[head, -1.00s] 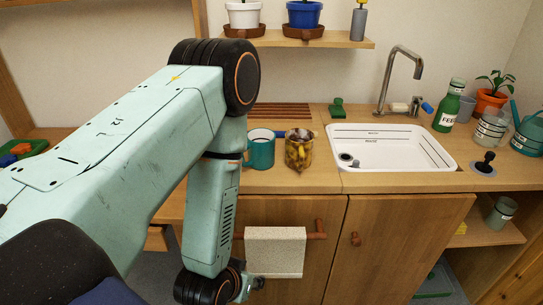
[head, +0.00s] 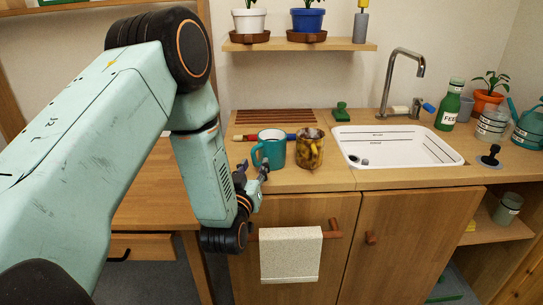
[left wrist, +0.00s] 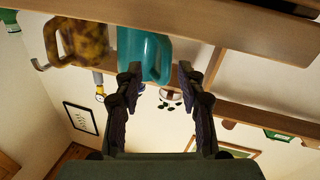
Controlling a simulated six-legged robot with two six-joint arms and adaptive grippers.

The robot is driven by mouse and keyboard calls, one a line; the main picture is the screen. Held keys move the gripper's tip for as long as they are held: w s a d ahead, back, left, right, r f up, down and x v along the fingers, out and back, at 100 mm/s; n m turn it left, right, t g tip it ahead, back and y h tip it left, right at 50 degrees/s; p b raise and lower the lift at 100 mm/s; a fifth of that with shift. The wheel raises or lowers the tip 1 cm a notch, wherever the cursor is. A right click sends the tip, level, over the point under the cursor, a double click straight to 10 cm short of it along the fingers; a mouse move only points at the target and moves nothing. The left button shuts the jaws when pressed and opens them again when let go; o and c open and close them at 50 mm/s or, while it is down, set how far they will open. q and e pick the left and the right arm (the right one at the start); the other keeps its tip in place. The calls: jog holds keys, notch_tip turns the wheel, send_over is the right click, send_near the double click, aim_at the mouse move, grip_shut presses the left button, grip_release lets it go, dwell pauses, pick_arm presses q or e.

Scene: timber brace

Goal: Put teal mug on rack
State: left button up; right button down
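The teal mug (head: 273,146) stands upright on the wooden counter, its handle towards the left. A slatted reddish-brown wooden rack (head: 275,116) lies flat on the counter behind it. My left gripper (head: 254,174) is just in front of and slightly left of the mug, near the counter's front edge. In the left wrist view, which looks upside down, the open fingers (left wrist: 161,84) are apart with nothing between them. The teal mug (left wrist: 146,54) shows beyond them, partly overlapped by one finger. My right gripper is not in view.
A brown mottled mug (head: 310,150) stands close on the teal mug's right. A red-and-blue stick-like item (head: 250,137) lies behind the teal mug. The white sink (head: 400,148) is to the right. A towel (head: 291,255) hangs below the counter.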

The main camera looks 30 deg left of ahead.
pick_arm(q)
jog(key=shift+w+a+f, duration=0.1)
jog(key=shift+w+a, duration=0.7)
jog(key=shift+a, duration=0.05)
jog(key=shift+w+d, duration=0.1)
jog(key=shift+w, duration=0.05)
jog(key=shift+w+d, duration=0.15)
jog(key=shift+d, duration=0.25)
jog(key=shift+a, duration=0.45)
jog(key=c, duration=0.4)
jog(key=shift+d, duration=0.35)
grip_shut()
jog(key=shift+a, duration=0.25)
jog(key=shift+d, duration=0.15)
